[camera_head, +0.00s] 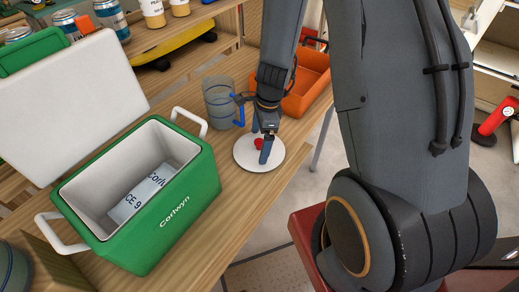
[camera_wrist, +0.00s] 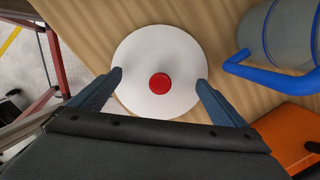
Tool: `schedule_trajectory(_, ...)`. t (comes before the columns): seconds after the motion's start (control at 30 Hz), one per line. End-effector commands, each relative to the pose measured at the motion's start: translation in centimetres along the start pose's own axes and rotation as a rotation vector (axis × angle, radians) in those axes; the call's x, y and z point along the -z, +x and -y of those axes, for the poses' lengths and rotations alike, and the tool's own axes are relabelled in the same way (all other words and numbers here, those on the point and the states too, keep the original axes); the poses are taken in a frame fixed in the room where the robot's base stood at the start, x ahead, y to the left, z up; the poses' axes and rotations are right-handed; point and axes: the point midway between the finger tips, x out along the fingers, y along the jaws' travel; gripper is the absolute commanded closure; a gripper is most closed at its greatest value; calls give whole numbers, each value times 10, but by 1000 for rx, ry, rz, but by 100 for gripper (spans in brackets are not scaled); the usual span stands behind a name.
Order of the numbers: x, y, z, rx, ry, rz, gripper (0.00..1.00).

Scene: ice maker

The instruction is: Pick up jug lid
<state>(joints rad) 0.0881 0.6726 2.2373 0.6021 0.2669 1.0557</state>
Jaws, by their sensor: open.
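The jug lid (camera_head: 251,154) is a white disc with a red knob, lying flat on the wooden table. It also shows in the wrist view (camera_wrist: 185,52), with its red knob (camera_wrist: 160,83) near the middle. My gripper (camera_head: 262,145) points down over the lid. In the wrist view its two blue fingers (camera_wrist: 159,78) are open, one on each side of the knob, and nothing is held. Whether the fingers touch the lid cannot be told. The clear jug (camera_head: 220,101) with a blue handle stands upright just behind the lid.
A green cooler (camera_head: 185,193) with its white-lined lid open stands left of the lid and holds a packet. An orange bin (camera_head: 306,84) sits right of the jug. Cans, bottles and a yellow skateboard (camera_head: 183,43) are at the back. Bare table (camera_head: 215,235) lies in front.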

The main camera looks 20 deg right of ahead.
Motion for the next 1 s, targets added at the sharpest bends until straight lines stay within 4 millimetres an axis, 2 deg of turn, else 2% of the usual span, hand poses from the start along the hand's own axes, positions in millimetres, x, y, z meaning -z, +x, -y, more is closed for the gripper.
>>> schedule_trajectory(0.1, 0, 10, 0, -1, 0, -1, 4)
schedule_trajectory(0.37, 0, 11, 0, 1, 0, -1, 4)
schedule_trajectory(0.63, 0, 11, 0, 1, 0, -1, 49)
schedule_trajectory(1.0, -1, 6, 0, 1, -2, 0, 49)
